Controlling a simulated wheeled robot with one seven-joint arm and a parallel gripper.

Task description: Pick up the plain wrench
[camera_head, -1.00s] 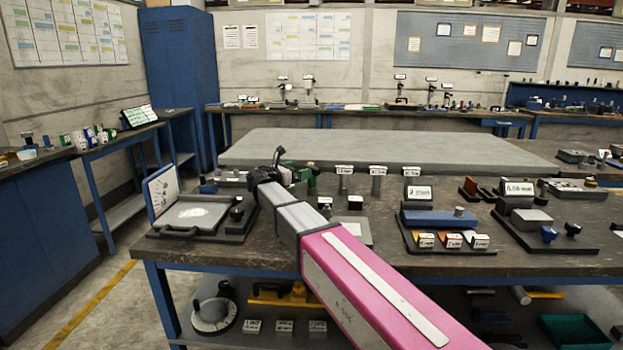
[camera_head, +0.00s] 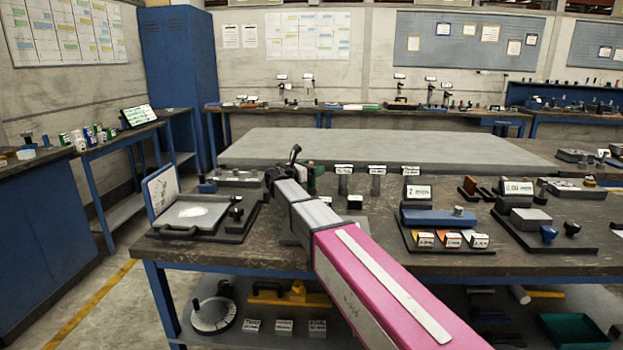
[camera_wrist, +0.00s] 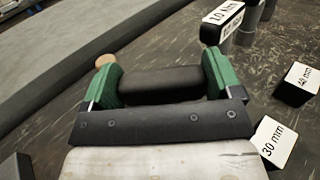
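My gripper shows in the wrist view (camera_wrist: 160,84), with two green finger pads set wide apart. A dark rounded bar lies across the gap between the pads; I cannot tell whether it is a separate thing or part of the gripper, and no grip on anything is plain. In the head view, my arm reaches over the near workbench (camera_head: 365,240), and its end is at the back left part of the bench. I cannot make out the plain wrench in either view; it may be hidden by my arm or too small to tell.
Right of my gripper in the wrist view stand a block marked 30 mm (camera_wrist: 275,142) and another dark labelled block (camera_wrist: 297,84). In the head view, a grey open case (camera_head: 195,215) lies left of my arm. A blue block (camera_head: 438,217) lies right of it.

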